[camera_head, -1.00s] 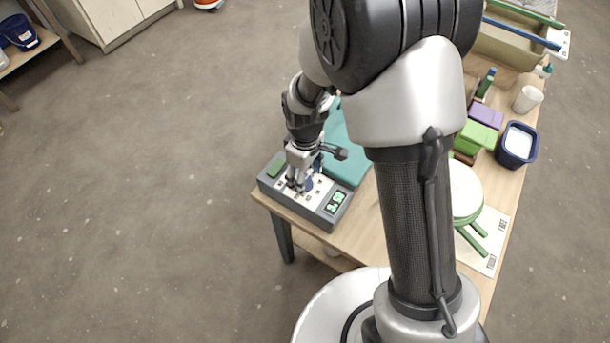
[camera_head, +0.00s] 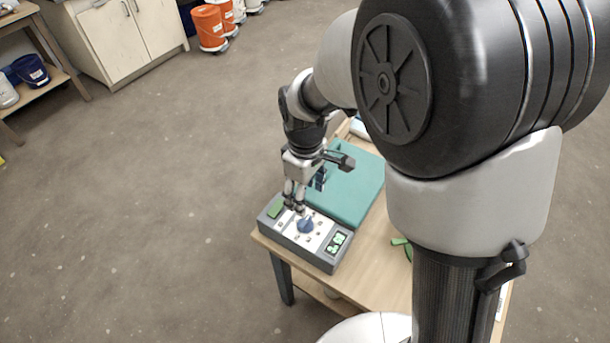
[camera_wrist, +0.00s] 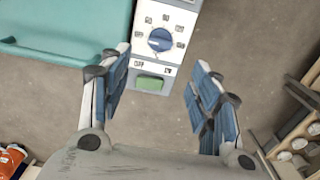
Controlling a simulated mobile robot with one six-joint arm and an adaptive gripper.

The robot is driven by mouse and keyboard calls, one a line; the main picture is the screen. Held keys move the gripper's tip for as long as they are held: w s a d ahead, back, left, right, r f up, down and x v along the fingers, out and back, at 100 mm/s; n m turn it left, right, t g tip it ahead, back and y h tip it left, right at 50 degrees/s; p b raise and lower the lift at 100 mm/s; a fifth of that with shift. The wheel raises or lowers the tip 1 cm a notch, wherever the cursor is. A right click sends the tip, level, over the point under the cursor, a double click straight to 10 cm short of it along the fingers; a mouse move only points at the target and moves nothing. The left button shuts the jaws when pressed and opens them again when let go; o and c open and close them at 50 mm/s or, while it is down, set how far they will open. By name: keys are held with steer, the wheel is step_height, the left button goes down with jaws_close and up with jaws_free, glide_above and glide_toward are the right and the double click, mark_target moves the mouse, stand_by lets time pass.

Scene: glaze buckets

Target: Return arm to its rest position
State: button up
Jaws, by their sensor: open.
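My gripper (camera_head: 296,201) is raised a little above the control box (camera_head: 270,225) on the corner of the wooden table. The box has a white panel with a blue knob (camera_head: 306,226), a green button (camera_head: 275,211) and a lit green display (camera_head: 337,243). In the wrist view my gripper (camera_wrist: 160,95) has its blue-padded fingers spread wide with nothing between them. The blue knob (camera_wrist: 160,40) and the green button (camera_wrist: 149,83) show beyond the fingers, apart from them. My arm hides much of the table in the head view.
A teal slab (camera_head: 350,190) lies on the table (camera_head: 385,275) behind the control box. Green handles (camera_head: 402,245) show beside my arm. Orange buckets (camera_head: 209,28) and a white cabinet (camera_head: 105,40) stand at the back. The floor left of the table is clear.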

steer(key=s+d+r+m+t, duration=0.4)
steer(key=s+d+r+m, duration=0.7)
steer(key=s+r, duration=0.5)
steer(key=shift+s+d+r+t, duration=0.3)
steer(key=shift+s+d, duration=0.85)
steer(key=shift+d, duration=0.05)
steer(key=shift+c, duration=0.6)
